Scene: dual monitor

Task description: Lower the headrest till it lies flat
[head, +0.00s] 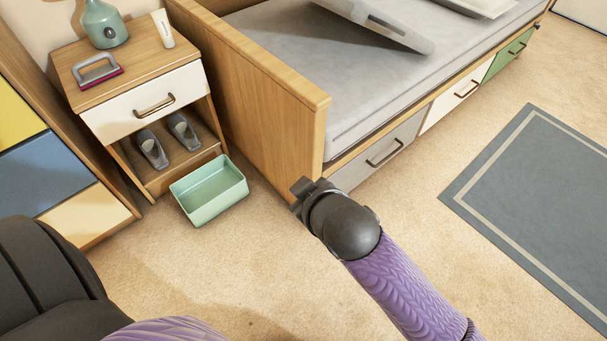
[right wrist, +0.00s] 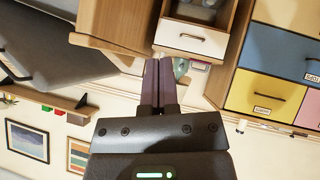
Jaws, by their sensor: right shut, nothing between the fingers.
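A grey tilted panel (head: 385,24), which appears to be the headrest, rises from the grey mattress (head: 300,55) of the wooden bed at the top of the head view. Its upper part is cut off by the frame. My right gripper (head: 302,190) is by the near corner of the bed's wooden end board (head: 262,75), away from the panel. In the right wrist view its fingers (right wrist: 158,62) are shut with nothing between them. I cannot tell whether it touches the board. My left gripper is not in view.
A nightstand (head: 143,97) holding a green lamp base, a brush and a tube stands left of the bed, with shoes on its shelf. A green bin (head: 209,190) sits on the floor. Drawers (head: 385,150) line the bed's side. A grey rug (head: 540,200) lies right; carpet between is clear.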

